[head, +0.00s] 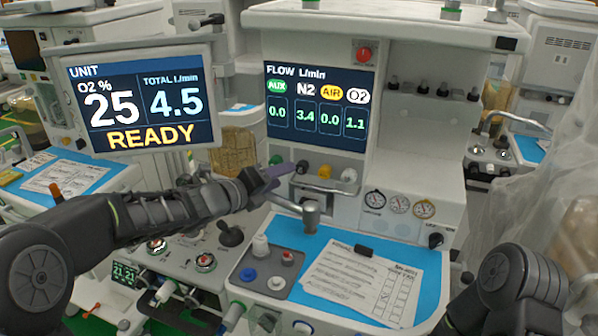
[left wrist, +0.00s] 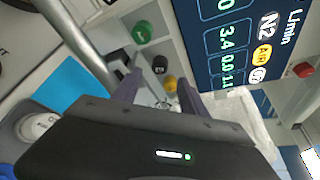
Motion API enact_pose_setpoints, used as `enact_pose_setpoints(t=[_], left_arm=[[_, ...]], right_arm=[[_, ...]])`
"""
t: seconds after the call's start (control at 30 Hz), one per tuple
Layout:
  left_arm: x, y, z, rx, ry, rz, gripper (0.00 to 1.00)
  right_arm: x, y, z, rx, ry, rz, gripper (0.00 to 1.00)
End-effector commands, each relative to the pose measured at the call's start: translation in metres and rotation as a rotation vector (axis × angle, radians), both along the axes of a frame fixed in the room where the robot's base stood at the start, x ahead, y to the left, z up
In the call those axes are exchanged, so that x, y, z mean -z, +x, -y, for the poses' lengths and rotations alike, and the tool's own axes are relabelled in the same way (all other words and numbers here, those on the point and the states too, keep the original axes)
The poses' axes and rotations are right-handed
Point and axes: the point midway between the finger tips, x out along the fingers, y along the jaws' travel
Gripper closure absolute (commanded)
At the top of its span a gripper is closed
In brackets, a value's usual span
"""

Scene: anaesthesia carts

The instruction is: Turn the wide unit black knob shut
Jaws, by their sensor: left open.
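The black knob (head: 302,166) is on the wide unit's front ledge below the flow screen (head: 318,105), between the green knob (head: 277,160) and the yellow knob (head: 324,172). The screen reads N2 3.4, O2 1.1, AUX and AIR 0.0. My left gripper (head: 268,178) is open, its fingers pointing at the knob row just left of the black knob. In the left wrist view, the black knob (left wrist: 160,64) shows beyond and between the open fingers (left wrist: 158,92), apparently apart from them. No right gripper shows; only part of my right arm is visible.
A white knob (head: 349,175) sits right of the yellow one. A grey upright post (head: 310,214) stands below the row. A grey tray (head: 268,268) with several caps and a paper sheet (head: 362,280) lie on the blue worktop. The unit screen (head: 140,100) hangs left.

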Motion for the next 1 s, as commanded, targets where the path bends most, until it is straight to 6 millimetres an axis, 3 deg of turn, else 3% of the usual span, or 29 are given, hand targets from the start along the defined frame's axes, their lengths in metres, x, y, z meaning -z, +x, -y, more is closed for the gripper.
enact_pose_setpoints(t=[0.27,0.7,1.0], left_arm=[[0.003,0.011,0.008,0.001,0.002,-0.001,0.49],[0.016,0.058,0.043,0.0,0.001,-0.001,0.49],[0.018,0.061,0.045,0.0,-0.001,-0.001,0.49]], right_arm=[[-0.004,0.0,0.0,0.0,0.0,0.0,0.77],[-0.019,0.0,0.0,0.0,0.0,-0.001,0.77],[-0.019,0.0,0.0,0.0,-0.001,-0.001,0.77]])
